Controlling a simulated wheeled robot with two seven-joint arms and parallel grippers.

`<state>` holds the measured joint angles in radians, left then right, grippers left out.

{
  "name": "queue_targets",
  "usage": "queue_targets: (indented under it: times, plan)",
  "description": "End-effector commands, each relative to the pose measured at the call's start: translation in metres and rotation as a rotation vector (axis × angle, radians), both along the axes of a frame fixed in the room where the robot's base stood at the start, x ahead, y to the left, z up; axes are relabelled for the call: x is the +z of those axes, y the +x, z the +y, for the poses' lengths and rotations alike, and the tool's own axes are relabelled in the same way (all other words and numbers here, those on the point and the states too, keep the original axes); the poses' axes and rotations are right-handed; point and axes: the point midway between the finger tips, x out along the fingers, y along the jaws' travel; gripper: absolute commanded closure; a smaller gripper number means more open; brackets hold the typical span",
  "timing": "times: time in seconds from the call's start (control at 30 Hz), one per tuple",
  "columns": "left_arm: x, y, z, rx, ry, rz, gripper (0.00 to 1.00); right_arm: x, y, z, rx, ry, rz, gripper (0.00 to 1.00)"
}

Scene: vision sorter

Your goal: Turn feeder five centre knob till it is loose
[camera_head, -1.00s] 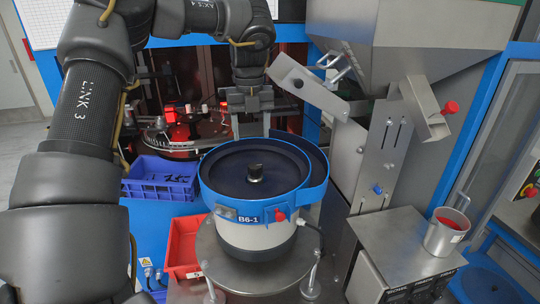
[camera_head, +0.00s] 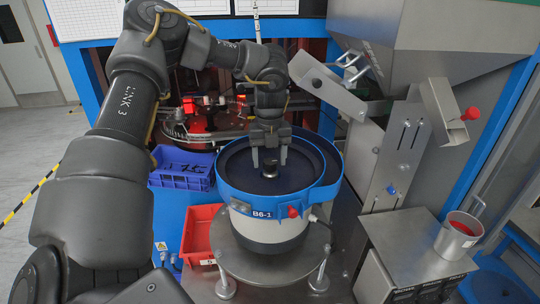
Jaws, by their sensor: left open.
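The feeder bowl (camera_head: 236,194) is round with a blue rim and a dark inside, labelled B6-1. Its centre knob (camera_head: 270,168) is a small dark cap in the middle of the bowl. My left gripper (camera_head: 269,161) points down over the bowl, its two fingers apart, one on each side of the knob. The fingertips are close to the knob; I cannot tell whether they touch it. My right gripper is not in view.
A blue crate (camera_head: 181,181) and a red bin (camera_head: 190,237) stand left of the feeder. A metal hopper (camera_head: 425,45) with a chute is at the right. A metal cup (camera_head: 457,236) sits on a steel box (camera_head: 405,250). A red-lit machine is behind.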

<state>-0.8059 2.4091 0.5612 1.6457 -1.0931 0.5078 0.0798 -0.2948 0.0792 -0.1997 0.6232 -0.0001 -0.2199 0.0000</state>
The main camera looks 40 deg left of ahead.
Motion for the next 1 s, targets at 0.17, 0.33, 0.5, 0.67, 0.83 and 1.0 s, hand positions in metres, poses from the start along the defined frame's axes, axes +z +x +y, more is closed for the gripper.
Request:
queue_targets:
  times: [0.17, 0.33, 0.5, 0.67, 0.83, 1.0]
  plan:
    - [-0.003, 0.0, 0.0, -0.001, 0.0, -0.001, 0.39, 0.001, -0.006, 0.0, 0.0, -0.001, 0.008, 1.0]
    - [-0.003, 0.0, 0.0, 0.0, -0.001, -0.001, 0.43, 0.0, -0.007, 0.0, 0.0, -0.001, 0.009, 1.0]
    - [-0.003, 0.0, 0.0, 0.0, 0.0, 0.0, 0.65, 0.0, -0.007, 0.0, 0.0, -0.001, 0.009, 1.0]
    - [-0.003, 0.0, 0.0, 0.0, 0.0, 0.0, 0.84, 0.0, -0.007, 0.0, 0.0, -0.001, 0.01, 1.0]
    - [-0.004, 0.0, 0.0, 0.01, 0.001, -0.001, 0.84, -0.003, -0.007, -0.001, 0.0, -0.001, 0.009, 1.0]
    - [-0.007, 0.0, 0.0, 0.063, 0.001, 0.0, 0.84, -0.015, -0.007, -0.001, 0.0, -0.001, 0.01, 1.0]
